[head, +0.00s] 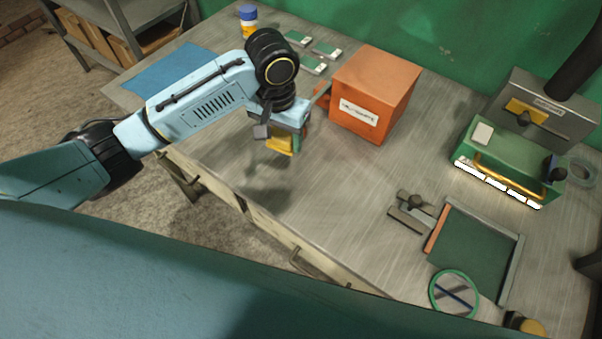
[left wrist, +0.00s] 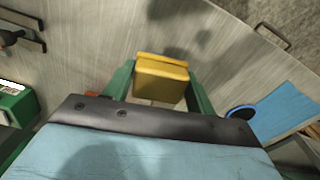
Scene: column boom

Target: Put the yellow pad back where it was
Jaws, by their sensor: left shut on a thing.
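The yellow pad (head: 279,146) is a small block held between the fingers of my left gripper (head: 284,136), in the air above the left part of the workbench. The left wrist view shows the yellow pad (left wrist: 161,80) between two green fingers, with bench surface around it. My left gripper is shut on it. Another yellow piece (head: 525,111) sits on the grey housing at the right back, behind the green machine (head: 508,160) with the lit front strip. My right gripper is not in view.
An orange box (head: 375,95) stands just right of my left gripper. A green tray (head: 470,255) and green ring (head: 453,292) lie at front right. The middle bench is clear.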

